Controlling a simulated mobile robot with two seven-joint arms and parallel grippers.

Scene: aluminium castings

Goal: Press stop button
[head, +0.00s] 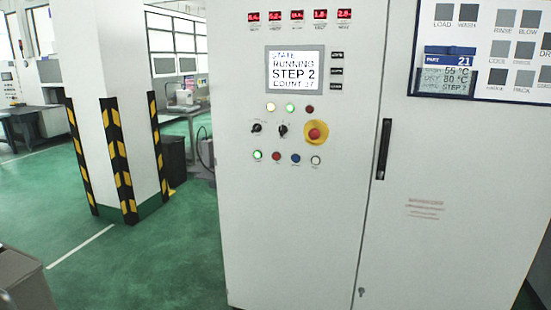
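A tall light-grey control cabinet (290,230) fills the middle of the head view. Its display (295,70) reads "STATE RUNNING STEP 2 COUNT", with a count of about 37. Below it, a large red mushroom button (315,133) sits on a yellow round plate. A small red button (276,156) is in the bottom row, between a lit green button (257,155) and a blue button (295,158). The small labels are too blurred to tell which button is marked stop. Neither of my grippers is in view.
Two black selector knobs (282,130) sit left of the mushroom button. A black door handle (384,149) stands out to its right. A board with cards (485,50) hangs on the right door. A striped pillar (127,120) stands left. Green floor (150,270) before it is open.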

